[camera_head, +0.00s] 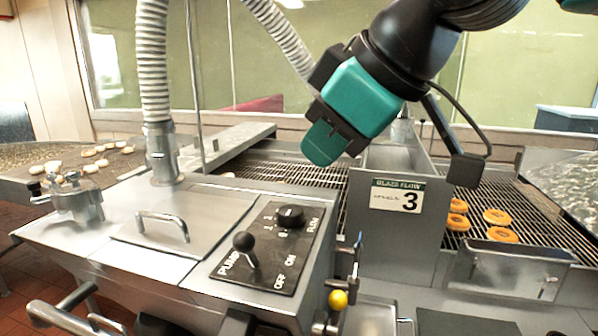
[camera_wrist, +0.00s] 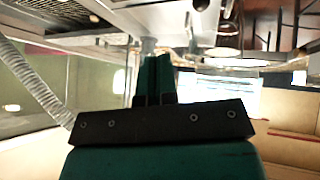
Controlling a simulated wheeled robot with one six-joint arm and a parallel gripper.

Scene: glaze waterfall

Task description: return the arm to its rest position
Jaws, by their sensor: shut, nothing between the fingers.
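My gripper (camera_head: 322,145) is teal and hangs from my black arm at the upper middle of the head view. It points down and to the left, in the air in front of the conveyor and above the steel control box. In the wrist view my gripper (camera_wrist: 155,78) shows its two teal fingers side by side and closed together, with nothing held between them. The fingertips look apart from every surface, though their exact height is hard to tell.
A control panel (camera_head: 266,249) with a pump lever (camera_head: 245,250) and a flow knob (camera_head: 290,216) is below left. A "Glaze Flow 3" sign (camera_head: 397,196) is below right. Ring doughnuts (camera_head: 497,217) lie on the right conveyor. A ribbed hose (camera_head: 152,65) rises at left.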

